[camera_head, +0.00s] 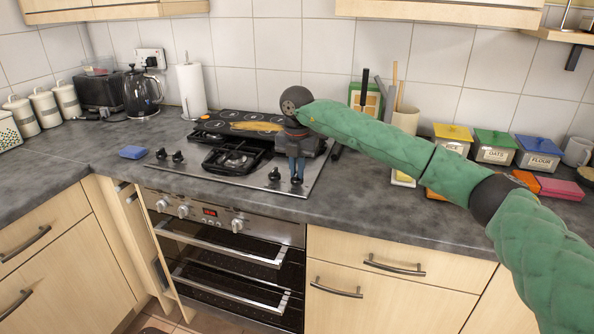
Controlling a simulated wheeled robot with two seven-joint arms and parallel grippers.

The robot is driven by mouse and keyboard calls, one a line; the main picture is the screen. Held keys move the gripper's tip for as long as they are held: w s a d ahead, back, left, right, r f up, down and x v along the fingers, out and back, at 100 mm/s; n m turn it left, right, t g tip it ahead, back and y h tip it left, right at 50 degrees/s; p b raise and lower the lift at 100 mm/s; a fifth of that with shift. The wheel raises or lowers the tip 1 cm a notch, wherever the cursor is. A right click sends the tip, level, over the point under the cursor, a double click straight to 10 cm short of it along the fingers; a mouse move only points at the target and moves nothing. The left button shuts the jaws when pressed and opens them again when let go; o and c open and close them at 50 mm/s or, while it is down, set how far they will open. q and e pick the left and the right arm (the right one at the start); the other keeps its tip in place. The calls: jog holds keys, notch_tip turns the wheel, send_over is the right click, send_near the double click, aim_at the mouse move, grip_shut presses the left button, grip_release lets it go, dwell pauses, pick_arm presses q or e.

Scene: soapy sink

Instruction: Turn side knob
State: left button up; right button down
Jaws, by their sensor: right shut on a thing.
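A black hob knob (297,181) stands on the front right of the steel hob (255,186). Another black knob (274,174) is just left of it, and two more knobs (177,156) are at the hob's front left. My right gripper (297,176) points down over the rightmost knob, its dark fingers closed around it. The fingers partly hide the knob, so its turn angle cannot be read. My left gripper is not in view.
A dark pan support (232,160) lies on the hob, left of my gripper. A blue sponge (133,152) is on the worktop to the left. Colored canisters (494,147) stand at the right. The oven (225,258) is below the hob. The front worktop between sponge and hob is clear.

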dwell(0.3)
jog(key=c, duration=1.5)
grip_release()
